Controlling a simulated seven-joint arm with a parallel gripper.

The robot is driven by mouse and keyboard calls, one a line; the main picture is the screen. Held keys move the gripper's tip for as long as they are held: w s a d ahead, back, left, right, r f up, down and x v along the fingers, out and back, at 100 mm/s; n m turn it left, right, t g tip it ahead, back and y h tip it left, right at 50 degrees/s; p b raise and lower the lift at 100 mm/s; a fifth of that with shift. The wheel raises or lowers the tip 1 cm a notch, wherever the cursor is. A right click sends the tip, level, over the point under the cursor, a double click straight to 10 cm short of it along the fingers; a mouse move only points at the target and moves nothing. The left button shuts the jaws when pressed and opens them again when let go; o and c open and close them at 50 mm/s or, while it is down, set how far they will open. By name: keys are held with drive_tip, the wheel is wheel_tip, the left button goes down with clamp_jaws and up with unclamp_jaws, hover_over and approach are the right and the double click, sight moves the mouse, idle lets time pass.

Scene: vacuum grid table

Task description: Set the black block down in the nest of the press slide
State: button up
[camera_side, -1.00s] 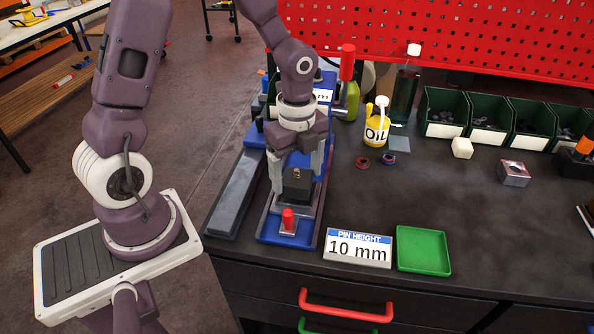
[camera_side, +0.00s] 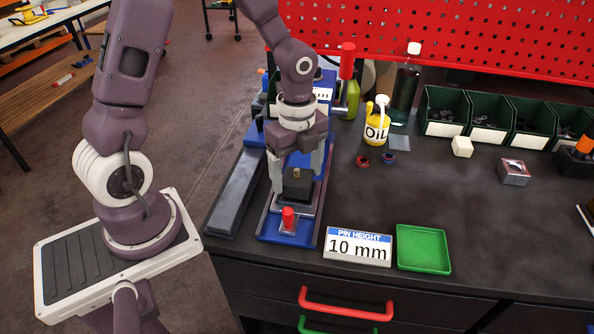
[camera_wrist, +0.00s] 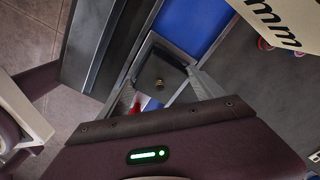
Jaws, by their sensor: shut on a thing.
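The black block (camera_side: 298,185) has a small brass pin on top and sits between the fingers of my gripper (camera_side: 296,186). My gripper is shut on it. The block is at the grey slide plate (camera_side: 308,209) of the blue press base (camera_side: 270,231); its lower edge is close to the plate, and I cannot tell whether it is fully seated in the nest. In the wrist view the block (camera_wrist: 163,72) shows its dark top and brass pin (camera_wrist: 159,84), and a gripper finger (camera_wrist: 207,84) lies beside it. The nest itself is hidden under the block.
A red knob (camera_side: 288,217) stands at the slide's front. A "PIN HEIGHT 10 mm" sign (camera_side: 357,248) and green tray (camera_side: 423,250) are to the right. A grey bar (camera_side: 237,195) lies left. The table right of the press is mostly clear.

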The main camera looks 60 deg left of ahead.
drive_tip(key=shift+f, duration=0.65)
idle(0.7)
drive_tip(key=o, duration=1.8)
drive_tip(key=shift+r, duration=0.1)
wheel_tip(320, 180, up, 7)
drive_tip(key=s+d+r+n+t, duration=0.1)
drive_tip(key=s+r+n+t, duration=0.1)
drive_tip(key=s+r+n, duration=0.2)
drive_tip(key=s+d+r+n+t, duration=0.1)
drive_tip(key=s+r+n, duration=0.3)
drive_tip(key=s+n, duration=0.2)
drive_tip(key=s+d+r+n+t, duration=0.1)
drive_tip(key=s+r+n+t, duration=0.1)
drive_tip(key=s+r+n, duration=0.3)
drive_tip(key=shift+s+d+r+n+t, duration=0.1)
drive_tip(key=shift+n+t, duration=0.05)
drive_tip(key=shift+n, duration=0.6)
drive_tip(key=shift+s+d+n+t, duration=0.1)
drive_tip(key=shift+n+t, duration=0.05)
drive_tip(key=shift+n, duration=0.6)
